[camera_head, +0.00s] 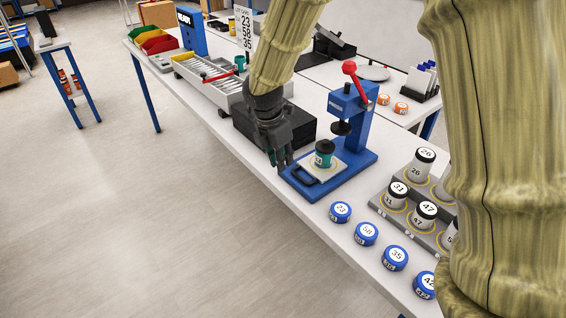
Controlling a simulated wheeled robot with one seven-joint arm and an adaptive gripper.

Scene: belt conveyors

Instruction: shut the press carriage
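The blue press (350,112) stands on the white table with a red lever (356,78) raised at its top. Its dark press head (342,128) hangs above the base. The press carriage (319,174) is a pale plate on the blue base, with a dark handle (302,178) at its front. It sits pulled out toward the table's front edge, forward of the head. A teal jar with a dark top (324,154) stands upright on it. My gripper (280,165) points down left of the carriage, near the handle. I cannot tell its finger gap or any contact.
Blue-lidded numbered pucks (366,233) line the front edge at right. A grey rack (388,215) holds numbered jars. A black box (297,124) sits behind my gripper. A long tray (205,78) and colored bins (158,43) stand farther left.

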